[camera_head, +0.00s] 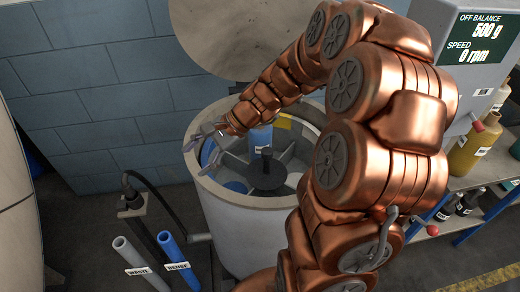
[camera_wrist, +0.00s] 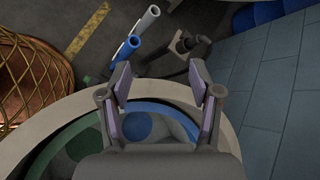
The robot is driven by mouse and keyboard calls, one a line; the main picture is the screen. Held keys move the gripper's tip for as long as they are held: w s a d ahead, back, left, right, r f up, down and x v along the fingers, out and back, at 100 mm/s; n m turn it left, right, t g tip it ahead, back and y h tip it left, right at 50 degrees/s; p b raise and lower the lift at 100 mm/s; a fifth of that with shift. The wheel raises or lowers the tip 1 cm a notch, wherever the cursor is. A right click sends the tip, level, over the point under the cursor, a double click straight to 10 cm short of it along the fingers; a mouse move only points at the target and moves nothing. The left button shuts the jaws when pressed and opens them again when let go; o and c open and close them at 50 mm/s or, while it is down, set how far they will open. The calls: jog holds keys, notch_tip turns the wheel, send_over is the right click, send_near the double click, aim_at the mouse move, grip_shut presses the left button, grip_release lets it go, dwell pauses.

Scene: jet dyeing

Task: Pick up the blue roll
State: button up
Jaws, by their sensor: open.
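My gripper (camera_head: 203,153) is open at the left rim of a round pale drum (camera_head: 228,235). In the wrist view its two fingers (camera_wrist: 160,88) are spread apart with nothing between the tips. A blue roll (camera_wrist: 137,126) shows end-on inside the drum, below and between the fingers, partly hidden by the gripper body. In the head view a blue roll (camera_head: 207,152) shows between the fingers, partly covered. More blue rolls are in the drum, one upright at the back (camera_head: 260,137) and one low at the left (camera_head: 236,187). I cannot tell whether the fingers touch any roll.
A dark central hub (camera_head: 267,170) with a post stands in the drum, and a round lid (camera_head: 230,38) is raised behind. White and blue pipes (camera_head: 178,258) stand at the front left. A shelf of bottles (camera_head: 470,150) is at the right. A block wall (camera_head: 90,80) closes the back.

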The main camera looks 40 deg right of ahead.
jog(key=w+d+f+m+t+b, duration=0.1)
jog(key=w+d+f+m+t, duration=0.25)
jog(key=d, duration=0.45)
jog(key=w+d+f+m+t+b, duration=0.1)
jog(key=w+d+f+m+t, duration=0.1)
jog(key=w+d+m, duration=0.4)
jog(key=d+f+m+t+h, duration=0.2)
jog(key=d+f+m+h, duration=0.15)
jog(key=d, duration=0.55)
jog(key=d+f+m+t+h, duration=0.2)
jog(key=d+f+m, duration=0.15)
jog(key=d, duration=0.65)
jog(key=shift+m+y, duration=0.25)
jog(key=shift+m, duration=0.3)
jog(key=shift+d+x, duration=0.15)
jog(key=shift+x, duration=1.7)
jog(key=shift+d+x, duration=0.1)
jog(key=shift+x, duration=1.8)
jog(key=shift+w, duration=0.1)
grip_shut()
jog(key=shift+r, duration=0.1)
